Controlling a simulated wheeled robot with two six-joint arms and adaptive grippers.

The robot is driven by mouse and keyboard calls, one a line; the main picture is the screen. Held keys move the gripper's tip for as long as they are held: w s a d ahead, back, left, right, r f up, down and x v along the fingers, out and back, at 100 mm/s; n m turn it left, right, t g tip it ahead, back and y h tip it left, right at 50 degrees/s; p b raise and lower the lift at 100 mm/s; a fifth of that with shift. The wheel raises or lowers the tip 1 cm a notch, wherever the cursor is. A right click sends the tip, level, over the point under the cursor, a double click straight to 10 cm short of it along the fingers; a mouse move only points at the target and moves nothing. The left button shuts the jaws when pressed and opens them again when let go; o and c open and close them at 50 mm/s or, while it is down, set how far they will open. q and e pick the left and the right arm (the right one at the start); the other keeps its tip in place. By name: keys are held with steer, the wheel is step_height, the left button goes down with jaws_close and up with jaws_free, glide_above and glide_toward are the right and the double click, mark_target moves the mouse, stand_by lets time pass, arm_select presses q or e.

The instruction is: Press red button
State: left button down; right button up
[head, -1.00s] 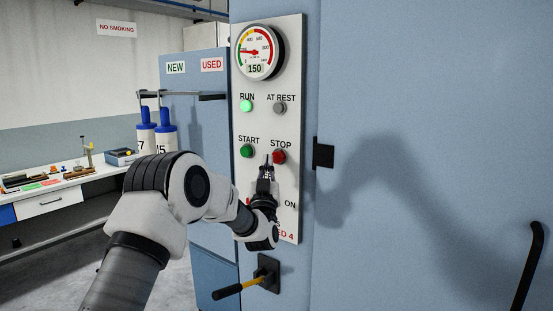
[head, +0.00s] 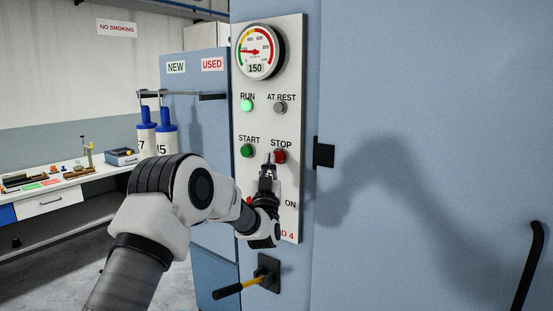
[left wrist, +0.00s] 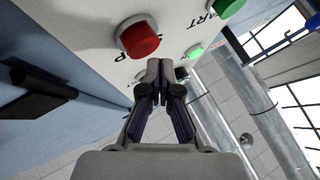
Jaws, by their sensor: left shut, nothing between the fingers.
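The red button (head: 280,156) sits under the word STOP on the white control panel (head: 290,60). It shows large in the left wrist view (left wrist: 140,39), above and slightly left of my fingertips. My left gripper (head: 268,160) is shut and empty, its tips in front of the panel, just left of and slightly below the red button in the head view. The left wrist view shows its closed fingertips (left wrist: 158,68) apart from the button. The green START button (head: 247,151) is left of the red one. My right gripper is not in view.
The RUN lamp (head: 247,106) is lit green; the AT REST lamp (head: 280,108) is grey. A gauge (head: 257,50) tops the panel. A black bracket (head: 323,153) juts right of the panel, and a yellow-shafted lever (head: 241,287) sticks out below it.

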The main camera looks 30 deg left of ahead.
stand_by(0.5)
arm_select(q)
steer(key=shift+w+b, duration=0.3)
steer(key=shift+w, duration=0.1)
steer(key=shift+w, duration=0.5)
stand_by(0.6)
stand_by(0.3)
steer(key=shift+s+b, duration=0.75)
steer(key=shift+s, duration=0.2)
